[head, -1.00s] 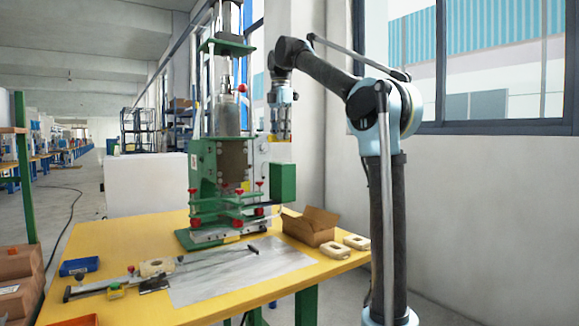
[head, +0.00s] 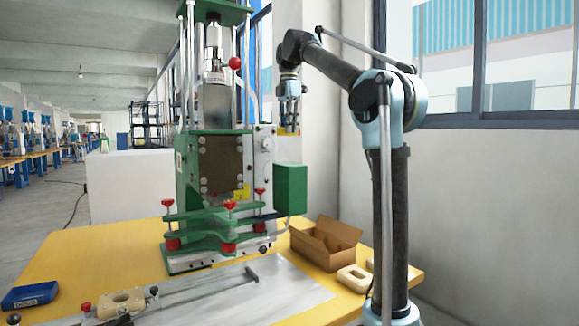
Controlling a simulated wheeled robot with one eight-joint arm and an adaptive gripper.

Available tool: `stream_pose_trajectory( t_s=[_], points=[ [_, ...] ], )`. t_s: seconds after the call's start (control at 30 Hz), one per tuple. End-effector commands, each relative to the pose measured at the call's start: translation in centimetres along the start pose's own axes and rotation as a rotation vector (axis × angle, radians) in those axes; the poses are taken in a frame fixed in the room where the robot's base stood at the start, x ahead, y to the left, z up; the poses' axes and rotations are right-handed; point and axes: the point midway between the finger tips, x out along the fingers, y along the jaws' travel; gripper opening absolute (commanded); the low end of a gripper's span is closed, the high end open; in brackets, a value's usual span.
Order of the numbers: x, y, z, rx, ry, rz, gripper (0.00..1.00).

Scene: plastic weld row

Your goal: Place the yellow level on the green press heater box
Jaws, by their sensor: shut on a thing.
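The green press (head: 155,210) stands on the yellow table, with its green heater box (head: 290,189) sticking out on the right side. The box's top looks bare. My gripper (head: 289,123) points down and is shut on the yellow level (head: 288,132). Only a small yellow strip of the level shows below the fingers. In the picture it is well above the heater box, with a clear gap between them. How far it is in depth from the box is hard to tell.
An open cardboard box (head: 318,250) and a cream part (head: 354,279) lie on the yellow table (head: 90,250) right of the press. A blue case (head: 30,296) and a metal plate (head: 285,283) are in front. The wall and window are close behind my arm.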

Motion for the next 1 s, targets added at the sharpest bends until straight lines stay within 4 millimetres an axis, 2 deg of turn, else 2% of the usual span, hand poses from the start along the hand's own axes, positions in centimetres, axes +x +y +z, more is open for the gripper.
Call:
stream_pose_trajectory(
  t_s=[0.17, 0.4, 0.63, 0.83, 1.0],
  points=[
    [1.0, -0.2, 0.3, 0.004, 0.0, 0.0, 0.0],
    [4.7, -0.1, 0.2, 0.002, 0.0, 0.0, 0.0],
    [6.4, 0.0, -0.1, -0.002, 0.0, 0.0, 0.0],
    [9.1, 0.1, -0.3, -0.005, 0.0, 0.0, 0.0],
    [10.1, 0.1, -0.3, -0.005, 0.0, 0.0, 0.0]
  ],
)
